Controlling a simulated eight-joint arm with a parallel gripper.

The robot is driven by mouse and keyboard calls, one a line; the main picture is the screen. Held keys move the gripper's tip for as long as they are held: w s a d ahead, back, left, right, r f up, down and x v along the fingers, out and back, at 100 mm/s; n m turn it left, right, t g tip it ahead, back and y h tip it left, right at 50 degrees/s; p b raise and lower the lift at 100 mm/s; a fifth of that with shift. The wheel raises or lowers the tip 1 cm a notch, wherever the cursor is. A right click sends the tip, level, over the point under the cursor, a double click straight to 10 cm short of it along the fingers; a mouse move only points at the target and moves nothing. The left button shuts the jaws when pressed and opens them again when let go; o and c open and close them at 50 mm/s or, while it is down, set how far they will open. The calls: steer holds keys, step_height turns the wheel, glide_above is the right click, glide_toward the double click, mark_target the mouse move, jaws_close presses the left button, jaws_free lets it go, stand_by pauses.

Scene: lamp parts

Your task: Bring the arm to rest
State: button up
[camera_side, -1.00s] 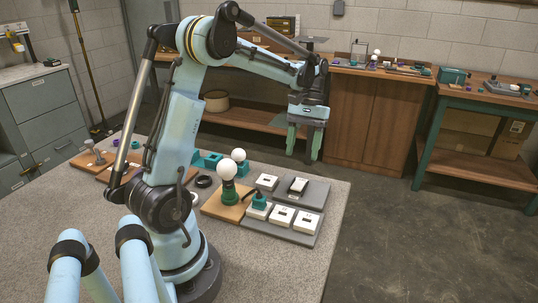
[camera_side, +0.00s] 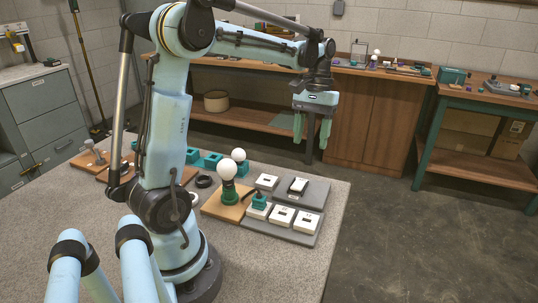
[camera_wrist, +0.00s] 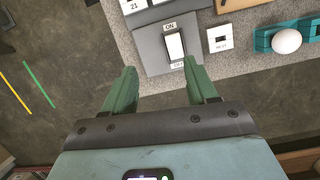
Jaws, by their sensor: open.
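My gripper (camera_side: 312,128) is open and empty, held in the air above and beyond the table's far right part in the side view. In the wrist view my gripper (camera_wrist: 165,88) shows two green fingers spread apart with nothing between them. A lamp (camera_side: 228,182) with a white bulb on a green base stands upright on a wooden board. A white rocker switch (camera_side: 298,186) sits on a grey plate to its right. The wrist view shows the switch (camera_wrist: 174,46) with ON and OFF labels, apart from the fingers.
The grey table (camera_side: 290,270) has free room at its front. White blocks (camera_side: 281,216) sit on a grey plate. A teal holder (camera_side: 241,169) carries another white bulb (camera_side: 238,154). A black ring (camera_side: 204,181) lies nearby. A wooden bench (camera_side: 350,125) stands behind.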

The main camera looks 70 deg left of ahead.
steer(key=s+d+m+t+y, duration=0.1)
steer(key=s+d+m+t, duration=0.2)
steer(key=d, duration=0.4)
steer(key=s+d+f+m+t+y, duration=0.1)
steer(key=s+d+m+t, duration=0.2)
steer(key=d+t, duration=0.3)
steer(key=shift+s+d+f+m, duration=0.15)
steer(key=shift+d+f+m, duration=0.25)
steer(key=shift+m, duration=0.5)
